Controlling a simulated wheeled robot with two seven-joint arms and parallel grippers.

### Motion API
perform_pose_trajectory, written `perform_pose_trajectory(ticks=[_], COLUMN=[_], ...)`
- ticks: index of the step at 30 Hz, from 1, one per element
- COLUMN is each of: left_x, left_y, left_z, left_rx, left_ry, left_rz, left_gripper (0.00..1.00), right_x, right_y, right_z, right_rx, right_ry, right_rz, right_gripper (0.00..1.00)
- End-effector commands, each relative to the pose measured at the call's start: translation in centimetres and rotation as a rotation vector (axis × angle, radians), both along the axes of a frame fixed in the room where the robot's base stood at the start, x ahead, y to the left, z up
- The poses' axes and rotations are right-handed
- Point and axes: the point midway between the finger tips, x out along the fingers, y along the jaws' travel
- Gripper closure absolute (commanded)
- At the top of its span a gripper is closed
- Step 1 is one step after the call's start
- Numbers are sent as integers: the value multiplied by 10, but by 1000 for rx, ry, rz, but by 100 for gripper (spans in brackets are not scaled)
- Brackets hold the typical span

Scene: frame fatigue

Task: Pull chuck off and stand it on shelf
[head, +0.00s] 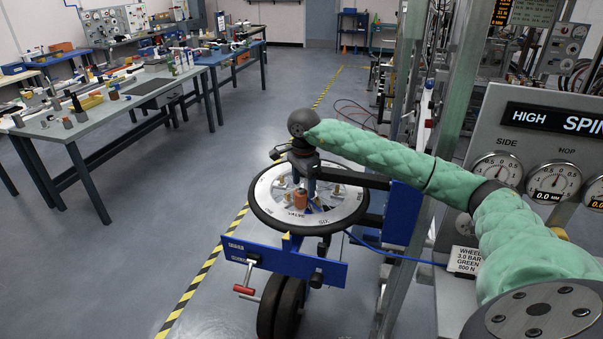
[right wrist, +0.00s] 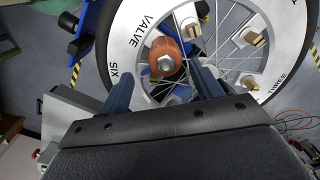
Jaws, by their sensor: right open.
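An orange-brown cylinder with a hex metal end, which looks like the chuck (right wrist: 166,58), sits at the wheel near the word VALVE. It also shows in the head view (head: 300,198). The spoked wheel (head: 265,205) has a black tyre and lies face up on a blue stand. My right gripper (head: 311,188) is above the wheel, pointing down. In the right wrist view its fingers (right wrist: 161,76) are apart, with the orange cylinder showing between and beyond them, not clamped. My left gripper is out of view. I cannot pick out the shelf with certainty.
A blue plate (head: 325,270) with a red-handled clamp is at the stand's front. A gauge panel (head: 500,125) stands to the right beside metal posts. A cluttered workbench (head: 140,90) is at the left. The floor between bench and stand is clear.

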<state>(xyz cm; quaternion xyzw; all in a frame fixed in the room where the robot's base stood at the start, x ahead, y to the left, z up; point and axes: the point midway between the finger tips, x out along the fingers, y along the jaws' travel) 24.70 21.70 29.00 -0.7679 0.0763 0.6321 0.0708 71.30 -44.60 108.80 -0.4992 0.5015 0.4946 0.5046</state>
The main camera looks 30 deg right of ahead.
Motion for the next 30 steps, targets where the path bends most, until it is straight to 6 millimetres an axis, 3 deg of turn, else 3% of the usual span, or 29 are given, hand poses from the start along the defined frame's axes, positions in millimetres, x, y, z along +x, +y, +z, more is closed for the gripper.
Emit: perform_pose_trajectory(ticks=[12, 25, 30], left_x=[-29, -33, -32], left_y=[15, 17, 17], left_z=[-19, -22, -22], left_rx=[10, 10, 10], left_ry=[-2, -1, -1], left_rz=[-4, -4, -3], left_gripper=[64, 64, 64], right_x=[0, 0, 0], right_y=[0, 0, 0], right_z=[-43, -50, -50], right_rx=[1, 1, 1], right_ry=[2, 1, 1], right_rz=[0, 0, 0], right_gripper=[35, 35, 69])
